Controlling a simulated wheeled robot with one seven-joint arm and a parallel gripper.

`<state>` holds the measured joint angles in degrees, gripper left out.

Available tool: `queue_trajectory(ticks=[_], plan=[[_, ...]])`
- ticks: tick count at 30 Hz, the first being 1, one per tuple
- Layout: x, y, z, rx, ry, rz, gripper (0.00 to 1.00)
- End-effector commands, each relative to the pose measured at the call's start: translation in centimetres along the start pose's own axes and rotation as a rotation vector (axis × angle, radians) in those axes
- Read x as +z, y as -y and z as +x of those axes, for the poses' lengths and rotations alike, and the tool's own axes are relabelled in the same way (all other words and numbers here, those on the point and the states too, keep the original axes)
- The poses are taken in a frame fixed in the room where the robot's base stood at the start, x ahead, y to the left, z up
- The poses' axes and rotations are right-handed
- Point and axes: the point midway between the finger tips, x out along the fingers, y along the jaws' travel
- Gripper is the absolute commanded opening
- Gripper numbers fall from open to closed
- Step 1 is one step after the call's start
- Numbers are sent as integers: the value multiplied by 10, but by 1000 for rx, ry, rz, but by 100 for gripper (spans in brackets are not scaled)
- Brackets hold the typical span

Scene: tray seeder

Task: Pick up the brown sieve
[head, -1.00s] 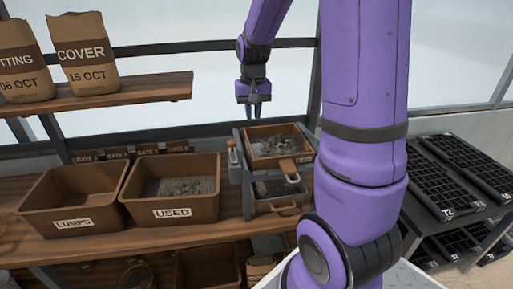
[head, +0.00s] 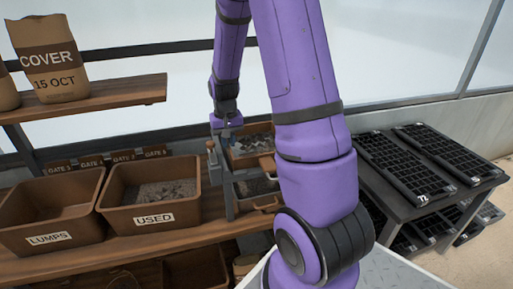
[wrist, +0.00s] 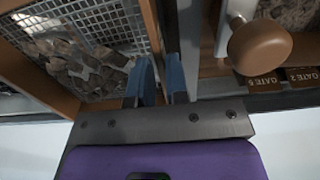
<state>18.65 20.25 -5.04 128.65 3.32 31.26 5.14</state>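The brown sieve (head: 250,154) sits in the top of the seeder stand, with dark lumps on its mesh and a short handle toward the front. My purple arm hides its right side in the head view. In the wrist view its brown wooden rim (wrist: 152,22) and grey mesh fill the upper left. My gripper (wrist: 162,82) is open, with its two blue fingers apart at the sieve's side rim. One finger is on the mesh side, the other outside. Contact with the rim cannot be told. In the head view, my gripper (head: 222,131) is at the sieve's left edge.
A brown knob (wrist: 260,46) on a pale lever stands close to my gripper. A lower drawer (head: 268,203) is under the sieve. Bins marked USED (head: 154,219) and LUMPS (head: 48,239) stand left. Black seed trays (head: 400,168) lie on a rack at right.

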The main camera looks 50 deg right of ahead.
Motion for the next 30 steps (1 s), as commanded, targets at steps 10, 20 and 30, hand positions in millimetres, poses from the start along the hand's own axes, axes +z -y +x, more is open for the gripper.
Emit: queue_trajectory(ticks=[10, 20, 30], plan=[[0, 0, 16, 0, -1, 0, 15], [0, 0, 15, 0, -2, 0, 0], [-2, 0, 9, -1, -3, 0, 0]])
